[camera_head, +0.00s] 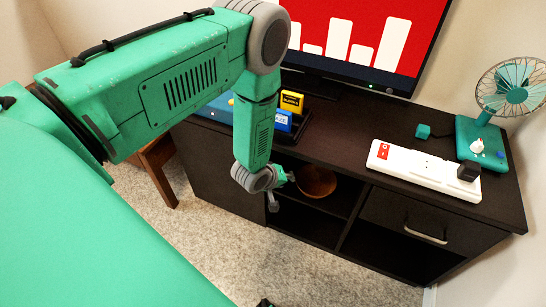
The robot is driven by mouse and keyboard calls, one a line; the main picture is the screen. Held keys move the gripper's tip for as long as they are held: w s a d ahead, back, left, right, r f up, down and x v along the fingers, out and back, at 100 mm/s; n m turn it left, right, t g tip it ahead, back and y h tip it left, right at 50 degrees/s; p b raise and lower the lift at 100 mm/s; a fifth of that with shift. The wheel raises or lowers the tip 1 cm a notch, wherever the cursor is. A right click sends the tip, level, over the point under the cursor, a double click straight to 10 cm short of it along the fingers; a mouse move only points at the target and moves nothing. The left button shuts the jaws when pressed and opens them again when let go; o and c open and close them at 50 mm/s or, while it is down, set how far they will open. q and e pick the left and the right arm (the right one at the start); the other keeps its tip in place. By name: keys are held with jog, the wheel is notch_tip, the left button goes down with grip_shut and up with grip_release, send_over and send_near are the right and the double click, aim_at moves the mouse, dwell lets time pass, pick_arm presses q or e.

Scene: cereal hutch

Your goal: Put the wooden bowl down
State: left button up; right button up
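The brown wooden bowl (317,182) is in the upper middle compartment of the dark hutch, and seems to rest on its shelf board. My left arm reaches down from the left in front of the hutch. My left gripper (281,191) is at the compartment's opening, just left of the bowl. Its two fingers are spread apart with nothing seen between them. I cannot tell whether a fingertip touches the bowl's rim. A small dark part at the bottom edge may belong to my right gripper; its fingers cannot be made out.
A drawer (405,217) is right of the bowl. A wooden stool (158,165) stands left. The carpet (300,270) in front is clear.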

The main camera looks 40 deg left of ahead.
pick_arm(q)
jog(key=s+d+r+m+g, duration=0.1)
jog(key=s+r+m+g, duration=0.1)
jog(key=s, duration=0.8)
jog(key=s+d+r+m+g, duration=0.1)
jog(key=s+r+m+g, duration=0.1)
jog(key=s+m, duration=0.3)
jog(key=s+d+r+m+g, duration=0.1)
jog(key=s+r+m+g, duration=0.1)
jog(key=s, duration=1.2)
jog(key=shift+s+d+m+g+y, duration=0.4)
jog(key=shift+m+g, duration=0.3)
jog(key=shift+m, duration=0.4)
pick_arm(e)
jog(key=shift+d+f, duration=0.1)
jog(key=shift+d, duration=0.15)
jog(key=r+p, duration=0.4)
jog(key=shift+a+r+p, duration=0.3)
jog(key=shift+r, duration=0.1)
jog(key=shift+d+f, duration=0.15)
jog(key=shift+f, duration=0.1)
jog(key=shift+c, duration=0.7)
pick_arm(q)
notch_tip(320, 180, up, 4)
jog(key=shift+a, duration=0.15)
pick_arm(e)
jog(key=shift+w, duration=0.1)
